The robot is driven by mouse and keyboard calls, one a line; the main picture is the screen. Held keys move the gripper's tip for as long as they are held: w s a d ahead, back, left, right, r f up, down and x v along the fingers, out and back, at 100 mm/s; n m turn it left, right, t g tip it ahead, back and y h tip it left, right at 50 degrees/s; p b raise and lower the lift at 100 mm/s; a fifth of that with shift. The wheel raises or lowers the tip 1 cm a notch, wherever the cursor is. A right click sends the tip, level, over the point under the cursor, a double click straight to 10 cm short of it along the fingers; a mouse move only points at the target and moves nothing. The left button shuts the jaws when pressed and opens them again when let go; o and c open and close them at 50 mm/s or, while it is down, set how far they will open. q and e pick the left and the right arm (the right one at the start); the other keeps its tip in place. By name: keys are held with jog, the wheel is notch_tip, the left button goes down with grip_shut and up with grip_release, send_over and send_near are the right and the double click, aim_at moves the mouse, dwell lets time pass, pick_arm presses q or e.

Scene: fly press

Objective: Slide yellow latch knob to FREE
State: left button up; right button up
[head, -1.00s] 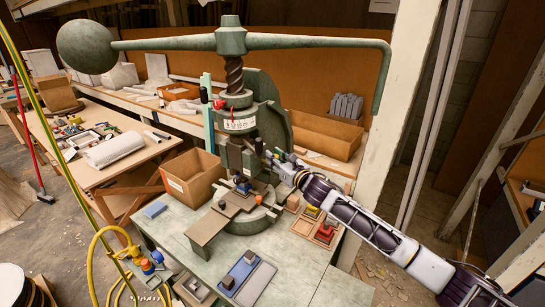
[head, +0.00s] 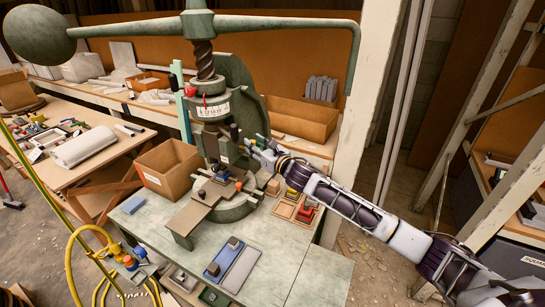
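The green fly press (head: 241,85) stands on the bench, with a white label band around its screw collar. My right gripper (head: 248,148) reaches in from the right and is at the right side of the press's ram, by dark knobs there. It is too small to tell whether its fingers are open or shut, or whether they touch anything. I cannot make out the yellow latch knob or a FREE mark; the gripper may cover them. A small orange spot (head: 238,186) shows low by the press bed. My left gripper is not in view.
The press's long top bar with a ball weight (head: 39,32) spans above. A cardboard box (head: 169,169) stands left of the press. A wooden tray (head: 285,210) with red and yellow blocks lies below my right arm. Blue and grey trays (head: 239,268) lie in front; the bench's front right is clear.

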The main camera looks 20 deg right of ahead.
jog(key=v, duration=1.1)
dwell(0.4)
jog(key=shift+f, duration=0.1)
dwell(0.6)
